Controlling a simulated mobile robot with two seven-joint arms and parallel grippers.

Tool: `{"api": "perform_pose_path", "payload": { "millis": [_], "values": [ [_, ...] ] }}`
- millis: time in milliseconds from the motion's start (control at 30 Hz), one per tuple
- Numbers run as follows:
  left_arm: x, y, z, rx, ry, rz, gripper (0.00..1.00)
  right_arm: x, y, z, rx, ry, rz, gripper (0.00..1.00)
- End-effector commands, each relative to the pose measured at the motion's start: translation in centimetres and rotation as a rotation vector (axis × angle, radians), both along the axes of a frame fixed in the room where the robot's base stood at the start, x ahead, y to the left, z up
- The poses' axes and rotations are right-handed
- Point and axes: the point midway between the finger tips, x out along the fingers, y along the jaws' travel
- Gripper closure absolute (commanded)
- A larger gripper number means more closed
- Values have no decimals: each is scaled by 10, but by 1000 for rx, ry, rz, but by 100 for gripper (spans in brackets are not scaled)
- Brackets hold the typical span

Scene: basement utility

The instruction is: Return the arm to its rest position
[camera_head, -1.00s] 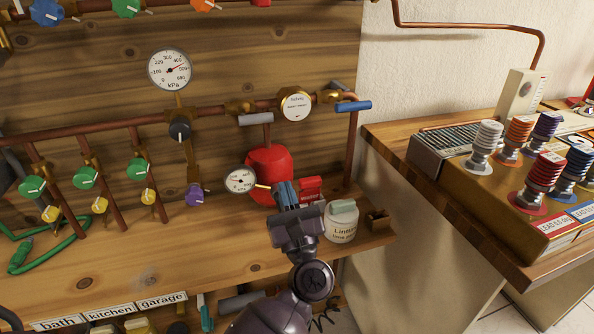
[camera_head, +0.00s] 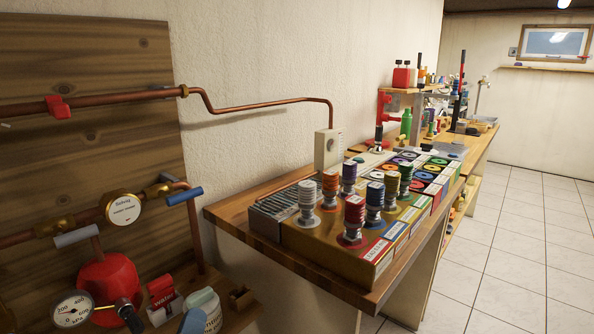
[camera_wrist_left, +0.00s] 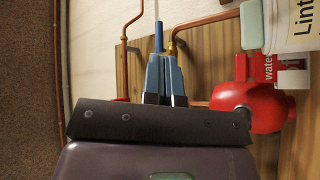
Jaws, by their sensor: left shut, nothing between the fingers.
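My left gripper shows in the head view only as blue-grey fingertips (camera_head: 194,320) at the bottom edge, in front of a white tub (camera_head: 208,304). In the left wrist view its two blue-grey fingers (camera_wrist_left: 164,78) are together with nothing between them. The rest of the left arm is out of the head view. The red vessel (camera_wrist_left: 256,108) and the tub (camera_wrist_left: 290,30) stand to the right of the fingers in the wrist view. My right gripper is in neither view.
A pressure gauge (camera_head: 72,308), red vessel (camera_head: 108,278) and red water box (camera_head: 163,298) stand near the gripper, below copper pipes (camera_head: 225,109). A wooden bench (camera_head: 240,209) with colored spools (camera_head: 354,215) is to the right. Tiled floor (camera_head: 520,250) lies open at the far right.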

Motion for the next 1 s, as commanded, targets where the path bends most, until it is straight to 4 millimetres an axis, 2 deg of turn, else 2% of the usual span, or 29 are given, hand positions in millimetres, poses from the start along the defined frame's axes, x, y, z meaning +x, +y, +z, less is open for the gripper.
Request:
{"api": "perform_pose_path", "payload": {
  "millis": [33, 100, 200, 267, 400, 600, 700, 833, 1000],
  "values": [
    [-13, 2, -12, 175, 73, 18, 100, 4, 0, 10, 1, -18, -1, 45],
    [-32, 7, -39, 404, 179, 31, 100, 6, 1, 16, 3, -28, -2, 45],
    [-63, 18, -74, 663, 316, 32, 100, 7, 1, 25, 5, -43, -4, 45],
    [-85, 27, -93, 787, 392, 26, 100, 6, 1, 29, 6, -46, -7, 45],
    [-139, 50, -129, 982, 553, 2, 100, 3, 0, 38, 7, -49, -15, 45],
    [-216, 74, -156, 1065, 703, -27, 100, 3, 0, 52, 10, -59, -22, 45],
    [-246, 82, -165, 1070, 756, -42, 100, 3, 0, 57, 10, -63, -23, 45],
    [-270, 87, -173, 1071, 800, -52, 100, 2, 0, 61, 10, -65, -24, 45],
    [-277, 89, -175, 1069, 814, -55, 100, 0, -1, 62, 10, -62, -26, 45]
  ]
}}
